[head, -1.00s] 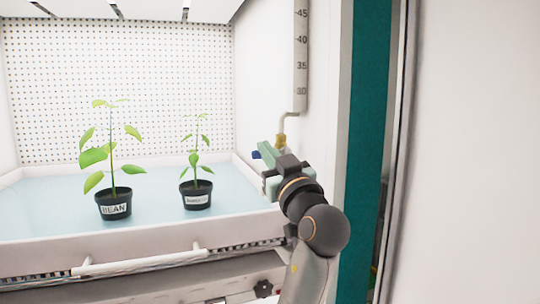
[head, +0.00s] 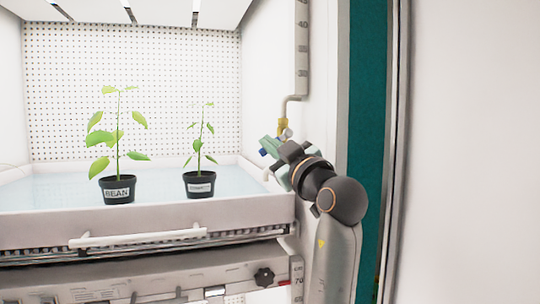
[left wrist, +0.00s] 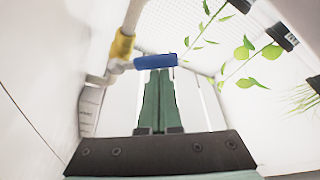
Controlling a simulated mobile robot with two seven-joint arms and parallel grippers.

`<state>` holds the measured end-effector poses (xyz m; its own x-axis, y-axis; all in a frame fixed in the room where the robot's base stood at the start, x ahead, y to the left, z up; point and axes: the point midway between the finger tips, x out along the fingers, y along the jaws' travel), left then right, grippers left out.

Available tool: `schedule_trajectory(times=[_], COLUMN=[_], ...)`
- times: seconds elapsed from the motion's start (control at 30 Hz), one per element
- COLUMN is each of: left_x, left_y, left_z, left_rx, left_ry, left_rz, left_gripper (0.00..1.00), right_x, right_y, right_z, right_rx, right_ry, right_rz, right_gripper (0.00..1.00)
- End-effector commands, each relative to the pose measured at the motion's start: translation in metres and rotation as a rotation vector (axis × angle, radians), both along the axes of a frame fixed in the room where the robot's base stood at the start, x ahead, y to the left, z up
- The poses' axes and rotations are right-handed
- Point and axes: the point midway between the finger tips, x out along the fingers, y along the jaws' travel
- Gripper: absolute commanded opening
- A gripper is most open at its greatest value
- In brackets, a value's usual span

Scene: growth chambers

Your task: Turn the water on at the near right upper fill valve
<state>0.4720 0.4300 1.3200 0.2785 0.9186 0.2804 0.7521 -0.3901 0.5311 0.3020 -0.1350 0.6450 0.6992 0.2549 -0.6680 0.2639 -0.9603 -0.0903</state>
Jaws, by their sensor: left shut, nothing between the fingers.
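The fill valve has a yellow fitting (head: 283,126) at the foot of a pipe on the chamber's right wall. Its blue lever handle shows in the left wrist view (left wrist: 155,61), pointing sideways, crosswise to the pipe; in the head view only a bit of blue (head: 263,152) shows beside my fingers. My left gripper (head: 270,144) is at the valve, its green fingers shut and empty. In the left wrist view the closed fingertips (left wrist: 159,75) end at the handle; I cannot tell whether they touch it. My right gripper is in neither view.
A white tray (head: 150,234) with a front bar holds two potted plants, the bean pot (head: 118,190) and a smaller pot (head: 199,184). A gauge strip (head: 302,60) runs above the valve. A lower shelf has a black knob (head: 264,277). The teal door edge (head: 367,150) stands right of my arm.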

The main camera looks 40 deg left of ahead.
Motion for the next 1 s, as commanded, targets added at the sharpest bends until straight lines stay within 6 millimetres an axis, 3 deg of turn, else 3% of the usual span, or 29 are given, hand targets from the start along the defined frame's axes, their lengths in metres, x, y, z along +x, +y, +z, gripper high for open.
schedule_trajectory(times=[0.4,1.0], left_x=[0.005,0.007], left_y=[-0.002,-0.003], left_z=[-0.015,-0.016], left_rx=[-0.001,0.000], left_ry=[0.004,0.005], left_rz=[-0.002,-0.001], left_gripper=[0.00,0.00], right_x=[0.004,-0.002], right_y=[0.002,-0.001], right_z=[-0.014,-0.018], right_rx=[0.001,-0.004], right_ry=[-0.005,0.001], right_rz=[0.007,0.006], right_gripper=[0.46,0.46])
